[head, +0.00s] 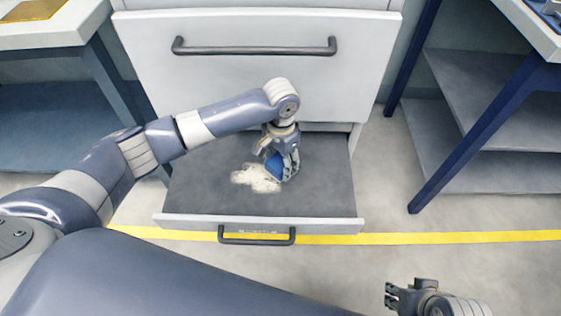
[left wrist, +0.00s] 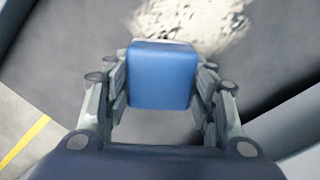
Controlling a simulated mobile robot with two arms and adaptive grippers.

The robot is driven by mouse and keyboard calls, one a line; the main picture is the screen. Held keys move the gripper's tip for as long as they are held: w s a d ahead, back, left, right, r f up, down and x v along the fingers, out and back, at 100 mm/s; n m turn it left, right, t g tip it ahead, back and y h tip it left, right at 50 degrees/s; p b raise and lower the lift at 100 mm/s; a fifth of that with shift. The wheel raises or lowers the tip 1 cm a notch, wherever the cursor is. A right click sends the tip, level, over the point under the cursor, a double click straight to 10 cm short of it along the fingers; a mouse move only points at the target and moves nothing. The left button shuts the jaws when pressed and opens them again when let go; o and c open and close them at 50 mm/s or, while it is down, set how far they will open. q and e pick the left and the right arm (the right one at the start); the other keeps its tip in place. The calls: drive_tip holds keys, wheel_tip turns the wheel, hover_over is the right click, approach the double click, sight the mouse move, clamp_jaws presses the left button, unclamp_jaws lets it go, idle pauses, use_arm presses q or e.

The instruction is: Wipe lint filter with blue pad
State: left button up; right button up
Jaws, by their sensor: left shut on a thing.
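The blue pad (head: 273,166) is held in my left gripper (head: 283,170), which is shut on it. The pad also shows between both fingers in the left wrist view (left wrist: 162,75). The lint filter (head: 318,190) looks like a dark grey flat surface inside a pulled-out drawer. A pale patch of lint (head: 256,178) lies on it beside the pad, to the left; it also shows past the pad in the left wrist view (left wrist: 190,20). I cannot tell whether the pad touches the filter. My right gripper (head: 392,296) is at the bottom right, empty, its fingers apart.
The drawer front (head: 330,224) has a dark handle (head: 257,237) and stands out over the floor. A closed panel with a long handle (head: 254,48) is above. Tables with shelves flank both sides. A yellow line (head: 430,238) crosses the floor.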

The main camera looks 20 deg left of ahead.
use_arm(q)
drive_tip(key=shift+f, duration=1)
idle(0.6)
